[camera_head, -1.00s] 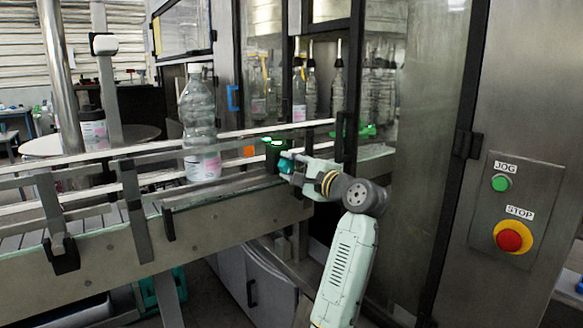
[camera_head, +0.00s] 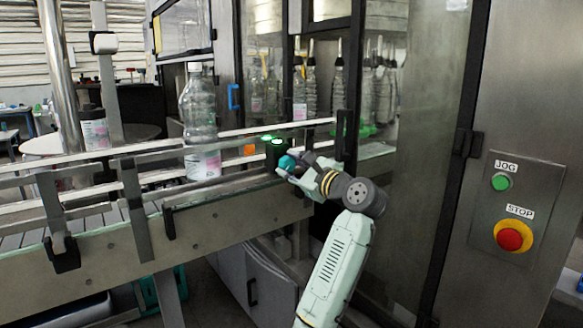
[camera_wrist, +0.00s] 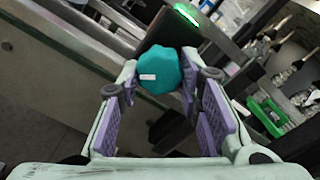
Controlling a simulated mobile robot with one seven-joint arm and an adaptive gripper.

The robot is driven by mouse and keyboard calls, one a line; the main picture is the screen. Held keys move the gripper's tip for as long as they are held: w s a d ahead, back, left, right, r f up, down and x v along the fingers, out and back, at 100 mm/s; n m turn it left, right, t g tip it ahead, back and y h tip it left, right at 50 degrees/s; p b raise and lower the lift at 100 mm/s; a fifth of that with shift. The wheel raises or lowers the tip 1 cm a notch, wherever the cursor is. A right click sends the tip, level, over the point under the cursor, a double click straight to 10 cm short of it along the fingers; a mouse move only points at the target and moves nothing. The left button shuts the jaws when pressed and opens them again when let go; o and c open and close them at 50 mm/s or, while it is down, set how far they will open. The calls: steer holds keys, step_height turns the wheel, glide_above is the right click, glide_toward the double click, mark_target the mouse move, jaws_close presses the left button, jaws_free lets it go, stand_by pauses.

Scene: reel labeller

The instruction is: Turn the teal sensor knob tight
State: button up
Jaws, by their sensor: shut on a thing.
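The teal sensor knob (camera_head: 287,162) is a lobed knob on the near side of a dark sensor block (camera_head: 274,152) with lit green lights, beside the conveyor. In the wrist view the knob (camera_wrist: 160,70) fills the space between my fingertips, with a small white mark on its face. The dark sensor block (camera_wrist: 172,28) and its green light show behind it. My gripper (camera_head: 288,168) is shut on the knob, one finger on each side. It also shows in the wrist view (camera_wrist: 159,82), with purple finger pads. The knob's stem is hidden.
A clear bottle (camera_head: 198,115) stands on the conveyor left of the sensor, between the guide rails (camera_head: 110,152). A dark-framed glass door (camera_head: 400,150) is close to the right of my gripper. The panel with JOG and STOP buttons (camera_head: 510,237) is farther right.

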stand_by(0.4)
steer(key=o, duration=1.1)
steer(key=shift+o, duration=0.2)
steer(key=v, duration=1.2)
steer(key=shift+a, duration=0.1)
